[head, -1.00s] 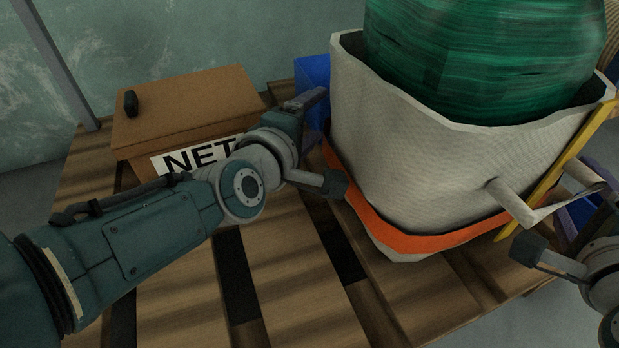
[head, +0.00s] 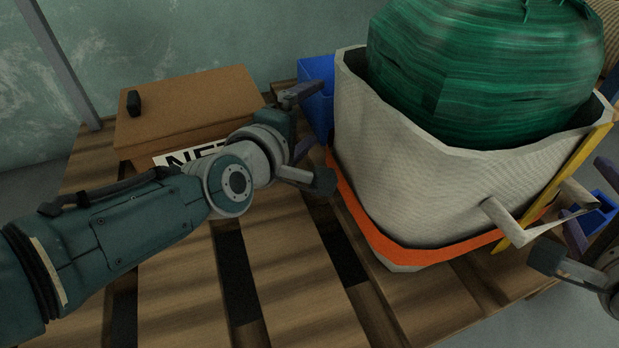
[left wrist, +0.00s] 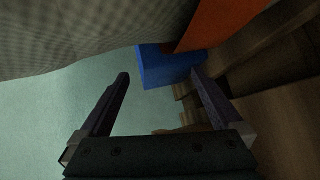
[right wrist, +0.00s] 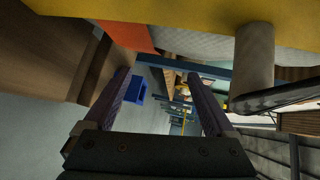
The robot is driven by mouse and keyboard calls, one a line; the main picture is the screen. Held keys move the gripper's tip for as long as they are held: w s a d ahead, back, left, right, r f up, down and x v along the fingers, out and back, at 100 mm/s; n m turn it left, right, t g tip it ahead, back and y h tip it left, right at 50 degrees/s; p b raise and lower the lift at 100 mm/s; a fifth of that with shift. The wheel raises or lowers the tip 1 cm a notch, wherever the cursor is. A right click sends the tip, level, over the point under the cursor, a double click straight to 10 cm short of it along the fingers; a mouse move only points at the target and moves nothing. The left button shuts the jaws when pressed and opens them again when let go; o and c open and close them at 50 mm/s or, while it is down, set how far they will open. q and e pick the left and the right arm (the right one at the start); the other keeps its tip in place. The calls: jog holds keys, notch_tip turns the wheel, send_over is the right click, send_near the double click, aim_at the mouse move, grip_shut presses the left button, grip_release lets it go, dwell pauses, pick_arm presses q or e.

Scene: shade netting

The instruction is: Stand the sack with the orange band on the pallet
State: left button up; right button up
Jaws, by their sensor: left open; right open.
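The pale woven sack (head: 430,160) with the orange band (head: 400,245) around its lower part stands roughly upright on the wooden pallet (head: 285,290). A dark green bundle (head: 480,75) fills its top. A looped handle (head: 505,222) sticks out at its front right. My left gripper (head: 312,140) is open and empty beside the sack's left side; the sack (left wrist: 80,40) passes above its fingers in the left wrist view. My right gripper (head: 578,215) is open by the right side, close to the handle. Whether it touches the handle is unclear.
A cardboard box (head: 190,105) marked with a partly hidden NET label stands on the pallet at the left, a small black object (head: 134,103) on top. A blue bin (head: 318,85) sits behind the sack's left side. A yellow strip (head: 545,195) runs up its right side.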

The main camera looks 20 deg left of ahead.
jog(key=shift+o, duration=0.6)
pick_arm(q)
jog(key=shift+s+r, duration=0.15)
jog(key=shift+s, duration=0.35)
pick_arm(e)
jog(key=shift+r, duration=0.15)
jog(key=shift+s, duration=0.1)
pick_arm(q)
jog(key=v, duration=1.1)
pick_arm(e)
jog(key=v, duration=1.2)
jog(key=shift+d+r, duration=0.1)
